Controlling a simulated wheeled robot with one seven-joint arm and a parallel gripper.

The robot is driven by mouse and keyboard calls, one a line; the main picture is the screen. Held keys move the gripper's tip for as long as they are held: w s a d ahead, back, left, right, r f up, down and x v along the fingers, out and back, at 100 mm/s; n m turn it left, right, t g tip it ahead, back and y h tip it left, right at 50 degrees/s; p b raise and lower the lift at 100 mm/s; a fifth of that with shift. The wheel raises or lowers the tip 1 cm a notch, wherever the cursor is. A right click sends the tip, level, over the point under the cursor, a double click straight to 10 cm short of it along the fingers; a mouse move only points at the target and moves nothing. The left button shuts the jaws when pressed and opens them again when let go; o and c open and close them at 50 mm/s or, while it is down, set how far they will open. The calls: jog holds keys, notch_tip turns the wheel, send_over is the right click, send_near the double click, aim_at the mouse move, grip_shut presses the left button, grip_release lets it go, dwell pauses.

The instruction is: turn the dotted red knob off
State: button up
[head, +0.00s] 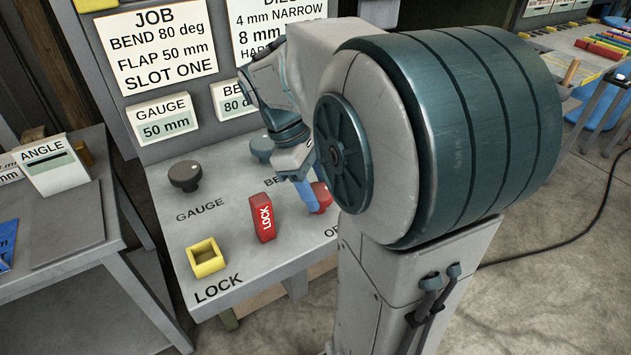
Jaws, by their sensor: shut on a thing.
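A red knob (323,195) stands on the grey sloping panel (235,268), partly hidden by my gripper and arm. No dots can be made out on it. My gripper (312,202) points down at the knob and is shut on it, with one blue finger showing on its left side. The far finger is hidden. A label beginning "O" shows on the panel just below the knob, cut off by my arm. Which way the knob is turned cannot be told.
A yellow open square socket (206,257), a dark GAUGE knob (185,175) and a grey-green knob (262,147) are also on the panel. Job signs (155,45) stand behind.

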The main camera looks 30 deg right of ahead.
jog(key=m+y+p, duration=0.1)
jog(key=m+p, duration=0.1)
jog(key=m, duration=0.1)
jog(key=shift+d+r+g, duration=0.1)
jog(key=shift+r+g, duration=0.05)
jog(key=shift+g, duration=0.15)
jog(key=m+y+p, duration=0.1)
jog(key=m, duration=0.1)
jog(key=m+y+p, duration=0.1)
jog(key=m, duration=0.2)
jog(key=shift+w+d, duration=0.1)
jog(key=shift+d, duration=0.05)
jog(key=m, duration=0.2)
jog(key=m+y+p, duration=0.1)
jog(key=m, duration=0.1)
jog(key=shift+d+y, duration=0.1)
jog(key=shift+y, duration=0.2)
jog(key=shift+m+t+y+p, duration=0.5)
jog(key=shift+m+y+p, duration=0.2)
jog(key=shift+m, duration=1.5)
jog(key=o, duration=1)
jog(key=v, duration=1.3)
jog(key=shift+d+r, duration=0.2)
jog(key=shift+d, duration=0.05)
jog(key=shift+a, duration=0.1)
